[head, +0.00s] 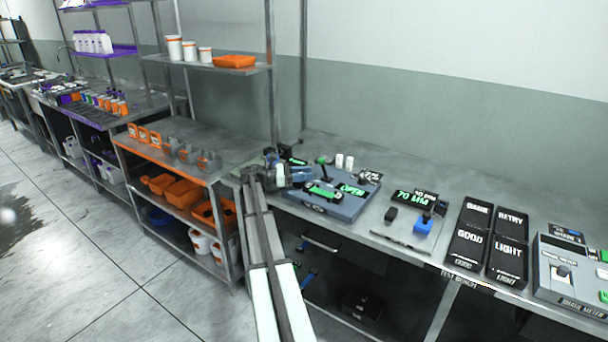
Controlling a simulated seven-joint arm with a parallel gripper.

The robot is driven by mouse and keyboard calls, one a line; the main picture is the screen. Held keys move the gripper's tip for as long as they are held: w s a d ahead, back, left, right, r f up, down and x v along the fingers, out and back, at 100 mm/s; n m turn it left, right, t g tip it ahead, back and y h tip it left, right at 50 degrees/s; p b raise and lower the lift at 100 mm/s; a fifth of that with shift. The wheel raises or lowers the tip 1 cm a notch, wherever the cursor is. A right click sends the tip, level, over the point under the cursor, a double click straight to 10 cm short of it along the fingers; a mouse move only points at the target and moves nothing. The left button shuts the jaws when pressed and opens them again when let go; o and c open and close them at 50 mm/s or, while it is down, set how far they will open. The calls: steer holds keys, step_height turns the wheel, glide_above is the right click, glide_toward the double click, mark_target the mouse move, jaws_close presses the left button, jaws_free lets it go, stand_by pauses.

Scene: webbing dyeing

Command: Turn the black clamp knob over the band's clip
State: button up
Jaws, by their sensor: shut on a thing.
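My gripper (292,174) is at the left end of a blue-grey machine (348,207) on the bench. It is shut on a small part there, which looks like the black clamp knob, but my gripper hides most of it. The machine has green-lit parts and a green-lettered display (352,190) on its top. The band and its clip are too small and too covered to make out. I cannot tell how far the knob is turned.
A 70 MM display (412,197), a black block (390,214) and a blue block (423,227) are right of the machine. Black labelled trays (468,246) and a meter (575,275) are further right. An orange-edged shelf (165,165) is left.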

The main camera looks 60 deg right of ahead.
steer(key=shift+a+m+g+y, duration=0.2)
steer(key=shift+m+g+y, duration=1.2)
steer(key=shift+y, duration=0.6)
steer(key=shift+s, duration=0.1)
steer(key=o, duration=0.9)
steer(key=shift+o, duration=0.2)
step_height(320, 180, up, 10)
